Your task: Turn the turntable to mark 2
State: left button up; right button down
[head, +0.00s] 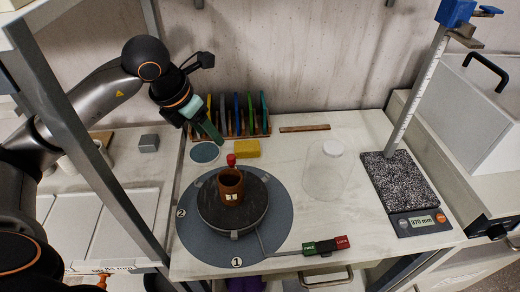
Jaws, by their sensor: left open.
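The turntable (255,213) is a dark round disc on a larger blue-grey round base (278,228). Mark 2 (181,213) is on the base's left side and mark 1 (236,262) is at its front. A brown clay cup (230,183) with a small white label stands on the disc. A red knob (231,159) shows at the disc's far edge, just behind the cup. My left gripper (211,136) is open and above the table behind the turntable, apart from the knob. My right gripper is out of view.
A green FREE and red LOCK switch (326,246) sits front right, joined to the turntable by a thin rod. A clear jar (324,172) stands to the right. A yellow block (246,148), round pad (204,152) and tool rack (236,134) lie behind. A height gauge (400,180) stands far right.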

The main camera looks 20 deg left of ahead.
aim_at(230, 157)
pick_arm(q)
jog(key=x, duration=0.6)
jog(key=p+x, duration=0.1)
jog(key=x, duration=0.5)
jog(key=shift+w+d+f, duration=0.15)
jog(key=shift+w+d, duration=0.05)
jog(key=shift+w, duration=0.15)
grip_shut()
dwell(1.0)
